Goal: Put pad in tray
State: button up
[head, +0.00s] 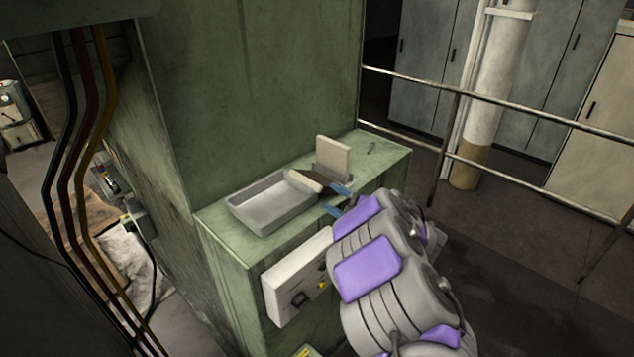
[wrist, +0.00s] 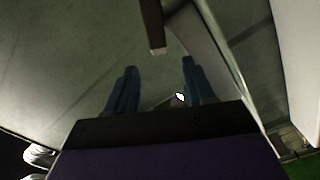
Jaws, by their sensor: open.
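A shallow grey tray (head: 243,213) sits on the green machine ledge in the head view. A cream and dark brown block (head: 303,181), which looks like the pad, is tilted at the tray's right end. I cannot tell whether it rests on the rim or beyond it. My gripper (head: 328,197) is just right of this block, with its blue fingers spread apart. In the wrist view my gripper (wrist: 158,68) is open with nothing between the fingers. A brown bar-like end (wrist: 153,28), perhaps the same block, shows beyond the fingertips.
A cream plate (head: 333,155) stands upright in a grey holder behind the block. The green machine wall (head: 260,90) rises behind the tray. A white control box (head: 298,276) juts from the ledge's front. A metal railing (head: 490,118) runs at right.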

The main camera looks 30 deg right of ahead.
aim_at(321, 190)
jog(key=x, duration=0.5)
jog(key=shift+w+d+f, duration=0.1)
jog(key=shift+d+f, duration=0.05)
jog(key=shift+d, duration=0.1)
jog(key=shift+c, duration=0.2)
grip_shut()
